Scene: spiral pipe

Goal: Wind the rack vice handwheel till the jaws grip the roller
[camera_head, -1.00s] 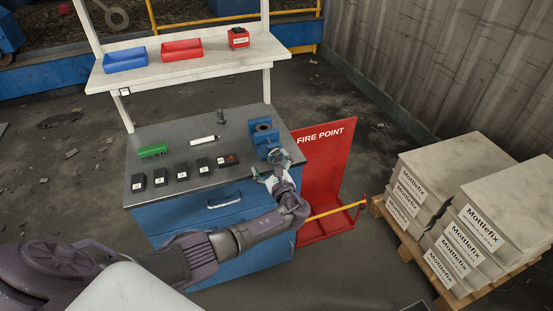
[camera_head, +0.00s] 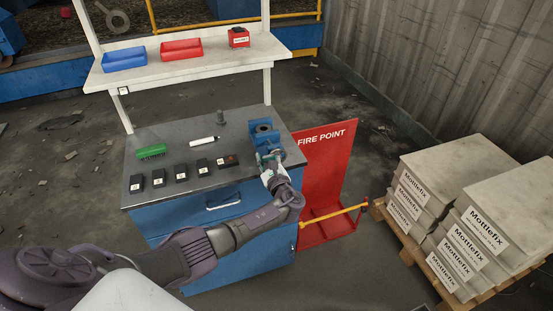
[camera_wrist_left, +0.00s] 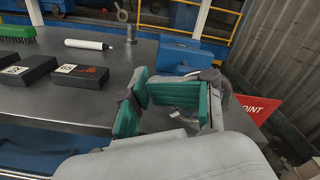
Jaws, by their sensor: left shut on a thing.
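The blue vice (camera_head: 258,143) stands at the right end of the bench top. It also shows in the left wrist view (camera_wrist_left: 186,54). A dark round piece (camera_head: 263,127), possibly the roller, sits at its top; I cannot tell whether the jaws touch it. The grey handwheel (camera_head: 279,153) is on the vice's near side, partly hidden by my gripper. My left gripper (camera_head: 268,159), with green finger pads, is at the left of the wheel and shut on it. In the left wrist view the pads (camera_wrist_left: 158,98) hide the gripped part. My right gripper is out of view.
On the bench (camera_head: 205,143) lie a green brush (camera_head: 151,152), a white marker (camera_head: 205,140), a row of black blocks (camera_head: 181,173) and a small grey post (camera_head: 221,118). A red fire point stand (camera_head: 330,165) is close to the bench's right side.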

